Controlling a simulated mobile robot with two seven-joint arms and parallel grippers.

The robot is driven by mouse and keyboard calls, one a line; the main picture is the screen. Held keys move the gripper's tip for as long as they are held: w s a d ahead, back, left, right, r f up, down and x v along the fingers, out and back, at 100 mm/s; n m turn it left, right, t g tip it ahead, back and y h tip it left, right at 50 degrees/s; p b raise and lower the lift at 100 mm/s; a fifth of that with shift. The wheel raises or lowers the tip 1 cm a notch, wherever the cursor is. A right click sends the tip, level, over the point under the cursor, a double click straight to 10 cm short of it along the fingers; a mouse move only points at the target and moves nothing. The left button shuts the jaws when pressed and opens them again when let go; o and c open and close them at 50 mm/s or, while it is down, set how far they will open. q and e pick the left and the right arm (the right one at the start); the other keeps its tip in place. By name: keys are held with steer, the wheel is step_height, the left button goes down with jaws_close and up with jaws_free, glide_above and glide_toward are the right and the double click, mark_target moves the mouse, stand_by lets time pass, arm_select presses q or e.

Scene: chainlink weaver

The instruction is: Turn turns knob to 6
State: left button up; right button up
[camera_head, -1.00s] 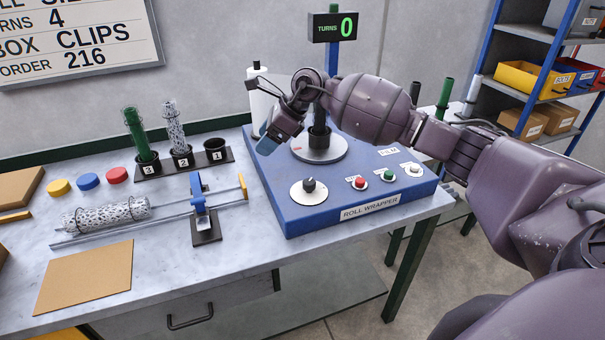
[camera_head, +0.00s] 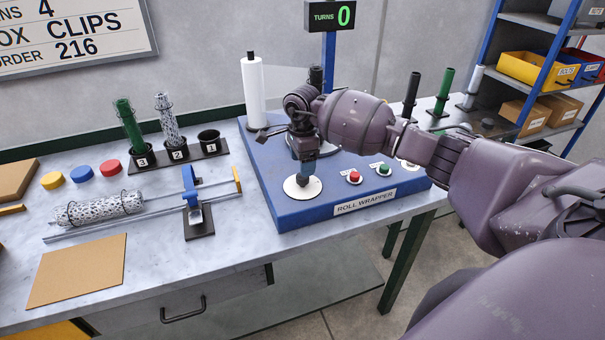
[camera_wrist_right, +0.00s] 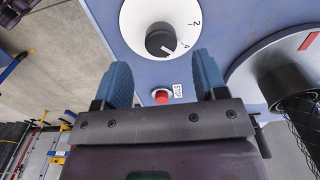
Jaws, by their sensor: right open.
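The turns knob (camera_wrist_right: 161,40) is black and round with a white pointer mark, on a white dial (camera_wrist_right: 184,14). In the head view the dial (camera_head: 291,188) lies at the front left of the blue roll wrapper (camera_head: 283,213). My right gripper (camera_wrist_right: 160,70) is open, its blue fingers apart and the knob ahead of the gap. In the head view the right gripper (camera_head: 305,172) hangs over the dial and hides most of the knob. My left gripper is not in view.
Red (camera_head: 354,177) and green (camera_head: 384,169) buttons sit right of the dial. A green TURNS display (camera_head: 331,16) reads 0. A white roll (camera_head: 254,92) stands behind. A clip fixture (camera_head: 193,190) and mesh roll (camera_head: 100,208) lie left on the table.

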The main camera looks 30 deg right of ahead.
mark_target(303, 181)
steer(key=shift+f, duration=2.5)
steer(key=c, duration=0.9)
steer(key=shift+m, duration=0.4)
steer(key=m, duration=0.3)
steer(key=shift+m, duration=2.6)
